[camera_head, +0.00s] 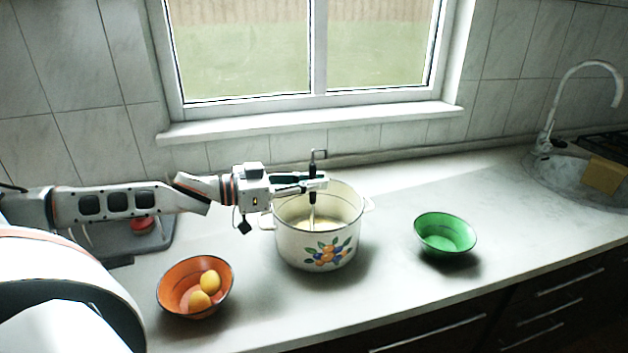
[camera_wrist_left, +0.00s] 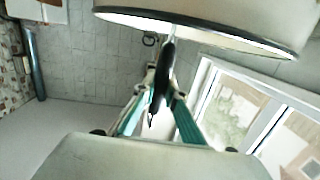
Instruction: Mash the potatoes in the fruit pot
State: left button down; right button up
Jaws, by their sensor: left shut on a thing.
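The fruit pot (camera_head: 318,247) is a white enamel pot with a dark rim and a painted fruit motif. It stands upright on the counter at the middle of the head view. My left gripper (camera_head: 322,181) is above the pot's opening, shut on the masher (camera_head: 312,213). The masher is upright, its lower end inside the pot. The pale contents (camera_head: 300,224) are partly visible; I cannot tell the potatoes' state. In the left wrist view, my left gripper (camera_wrist_left: 164,88) is shut on the masher's dark handle (camera_wrist_left: 163,75), with the pot's rim (camera_wrist_left: 200,32) near. My right gripper is not in view.
An orange bowl (camera_head: 170,288) with two yellow round items (camera_head: 205,290) is at front left. A green bowl (camera_head: 446,236) stands right of the pot, with clear counter between. A sink (camera_head: 575,178) with a tap (camera_head: 578,70) is at far right. A window (camera_head: 310,50) is behind.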

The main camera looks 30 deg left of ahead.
aim_at(314, 163)
pick_arm(q)
jog(key=shift+f, duration=0.1)
dwell(0.3)
jog(key=shift+f, duration=0.45)
jog(key=shift+r, duration=0.1)
jog(key=shift+r+p, duration=0.6)
jog(key=shift+r, duration=0.45)
jog(key=shift+r+p, duration=1.55)
jog(key=shift+r, duration=0.2)
